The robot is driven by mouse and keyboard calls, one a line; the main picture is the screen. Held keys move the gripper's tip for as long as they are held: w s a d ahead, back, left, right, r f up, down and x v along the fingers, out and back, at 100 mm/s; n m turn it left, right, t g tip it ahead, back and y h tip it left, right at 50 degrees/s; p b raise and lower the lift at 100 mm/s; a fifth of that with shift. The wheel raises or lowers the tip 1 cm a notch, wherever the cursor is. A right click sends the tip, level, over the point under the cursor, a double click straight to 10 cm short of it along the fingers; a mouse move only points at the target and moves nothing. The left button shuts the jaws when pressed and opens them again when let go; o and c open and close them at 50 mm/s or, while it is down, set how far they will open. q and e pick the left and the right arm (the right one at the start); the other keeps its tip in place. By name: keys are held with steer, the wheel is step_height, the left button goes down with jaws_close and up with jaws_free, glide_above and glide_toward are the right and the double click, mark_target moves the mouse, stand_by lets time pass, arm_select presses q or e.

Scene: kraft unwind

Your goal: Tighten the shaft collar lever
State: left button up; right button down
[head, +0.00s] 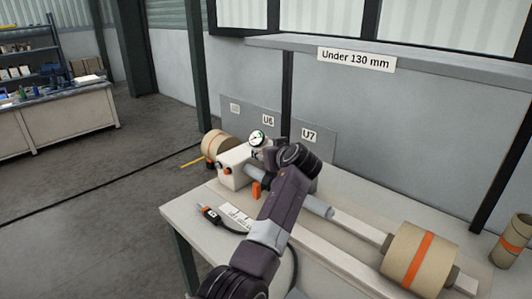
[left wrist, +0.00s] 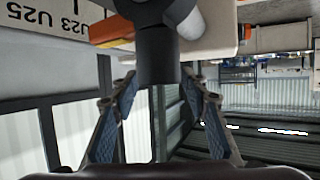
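In the head view a light shaft (head: 319,207) runs from a white block (head: 233,167) towards the lower right. The collar and its lever cannot be made out there, since my left arm covers that stretch. My left gripper (left wrist: 160,84) shows in the left wrist view, open, with its two blue-padded fingers apart. A dark cylindrical part (left wrist: 158,52) reaches from a dark hub down to between the fingertips, with gaps on both sides. I cannot tell if it is the collar lever. An orange piece (left wrist: 111,29) lies left of it. My right gripper is not in view.
A round gauge (head: 258,138) stands by the block. A banded kraft roll (head: 418,255) sits at the lower right, another roll (head: 216,143) behind the block.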

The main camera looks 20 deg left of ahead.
arm_select(q)
step_height(320, 180, up, 10)
stand_by(0.7)
